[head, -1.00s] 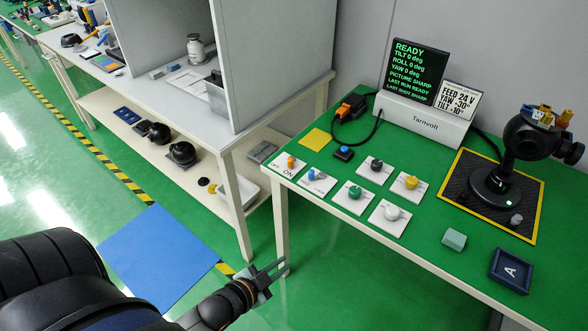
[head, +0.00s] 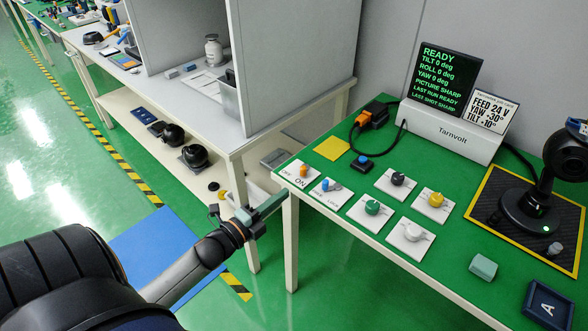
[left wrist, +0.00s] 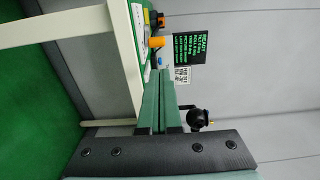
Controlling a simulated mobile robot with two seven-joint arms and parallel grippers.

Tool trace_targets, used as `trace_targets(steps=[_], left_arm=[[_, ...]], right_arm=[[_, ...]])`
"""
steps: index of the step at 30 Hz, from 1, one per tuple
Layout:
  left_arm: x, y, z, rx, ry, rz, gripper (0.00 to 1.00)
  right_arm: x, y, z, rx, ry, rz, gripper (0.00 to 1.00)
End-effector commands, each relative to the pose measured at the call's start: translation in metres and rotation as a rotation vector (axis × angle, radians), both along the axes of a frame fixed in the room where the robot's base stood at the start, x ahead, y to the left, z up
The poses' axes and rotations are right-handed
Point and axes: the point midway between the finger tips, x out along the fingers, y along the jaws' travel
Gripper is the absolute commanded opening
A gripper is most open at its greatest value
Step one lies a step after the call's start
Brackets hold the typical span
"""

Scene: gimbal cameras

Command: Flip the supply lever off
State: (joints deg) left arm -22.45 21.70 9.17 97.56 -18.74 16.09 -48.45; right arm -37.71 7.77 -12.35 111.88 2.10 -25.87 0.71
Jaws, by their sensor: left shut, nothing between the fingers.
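The supply lever is an orange lever (head: 304,170) on a white plate marked OFF and ON, at the near left corner of the green table (head: 400,270). In the left wrist view the orange lever (left wrist: 155,42) shows beyond the fingers. My left gripper (head: 278,200) is shut and empty, just left of the table's front left corner and apart from the lever. In the left wrist view its two green fingers (left wrist: 161,100) lie together. My right gripper is not in view.
Beside the lever are a blue lever (head: 325,185) and green (head: 372,208), black, yellow and white knobs. A Tarnvolt box (head: 450,133) with a READY screen (head: 445,78) stands behind. A grey-walled bench (head: 245,140) is to the left.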

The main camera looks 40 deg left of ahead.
Motion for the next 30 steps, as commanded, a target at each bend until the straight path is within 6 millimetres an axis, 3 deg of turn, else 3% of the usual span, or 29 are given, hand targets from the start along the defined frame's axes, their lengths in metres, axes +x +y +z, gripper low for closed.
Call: trace_targets(steps=[16, 21, 30], left_arm=[[0.080, -0.007, 0.000, 0.000, -0.001, 0.000, 0.00], [0.091, -0.008, 0.000, 0.000, 0.000, -0.001, 0.00], [0.094, -0.009, 0.000, -0.001, 0.000, 0.000, 0.00]], right_arm=[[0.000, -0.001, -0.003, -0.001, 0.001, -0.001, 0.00], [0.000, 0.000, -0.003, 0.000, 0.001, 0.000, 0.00], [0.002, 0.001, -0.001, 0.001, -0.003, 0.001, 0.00]])
